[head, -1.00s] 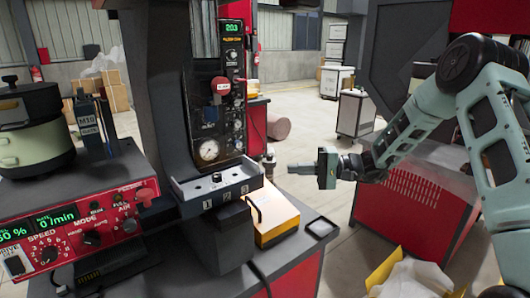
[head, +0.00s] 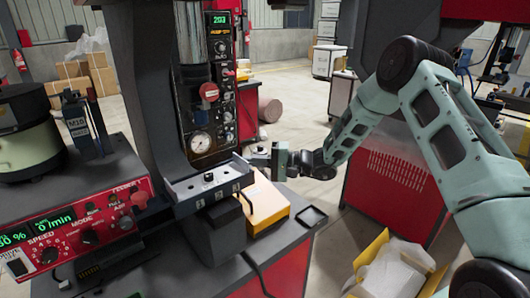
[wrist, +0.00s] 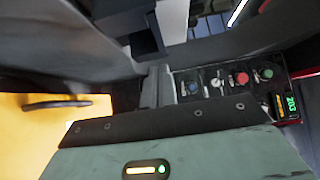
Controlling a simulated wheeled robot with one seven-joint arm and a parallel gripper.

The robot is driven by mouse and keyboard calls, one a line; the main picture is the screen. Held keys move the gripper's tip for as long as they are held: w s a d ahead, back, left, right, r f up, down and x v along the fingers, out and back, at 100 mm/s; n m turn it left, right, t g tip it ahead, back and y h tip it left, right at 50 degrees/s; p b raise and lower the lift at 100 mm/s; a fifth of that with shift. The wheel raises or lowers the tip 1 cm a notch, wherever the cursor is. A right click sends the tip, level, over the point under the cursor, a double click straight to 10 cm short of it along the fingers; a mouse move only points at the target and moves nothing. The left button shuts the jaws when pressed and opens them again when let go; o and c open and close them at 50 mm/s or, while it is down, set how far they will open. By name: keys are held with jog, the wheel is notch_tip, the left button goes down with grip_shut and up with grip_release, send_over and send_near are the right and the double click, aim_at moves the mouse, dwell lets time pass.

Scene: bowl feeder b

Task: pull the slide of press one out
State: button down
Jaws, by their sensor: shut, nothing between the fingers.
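The press (head: 150,75) is a dark column at the left centre of the head view, with a control panel (head: 220,70) on its right side. A grey tray-like part (head: 190,190) with a small dark knob and numbers on its front edge sits low on it; it looks like the slide. My gripper (head: 256,157) is shut and empty, just right of the press and slightly behind the slide's right end. In the wrist view its fingers (wrist: 155,88) point at a dark part of the press. I cannot tell whether they touch anything.
A yellow box (head: 265,205) stands under and right of the slide, near a small black tray (head: 312,216). A red feeder controller (head: 85,225) and a bowl (head: 30,140) are at left. An open yellow carton (head: 390,268) lies low at right.

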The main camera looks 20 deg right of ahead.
aim_at(235, 165)
jog(key=shift+s+a, duration=0.15)
jog(key=shift+a, duration=0.3)
jog(key=a, duration=0.1)
jog(key=s+a+b, duration=0.1)
jog(key=a, duration=0.1)
jog(key=a+b, duration=0.1)
jog(key=shift+s+a+f, duration=0.15)
jog(key=shift+s+a, duration=0.1)
jog(key=shift+a, duration=0.1)
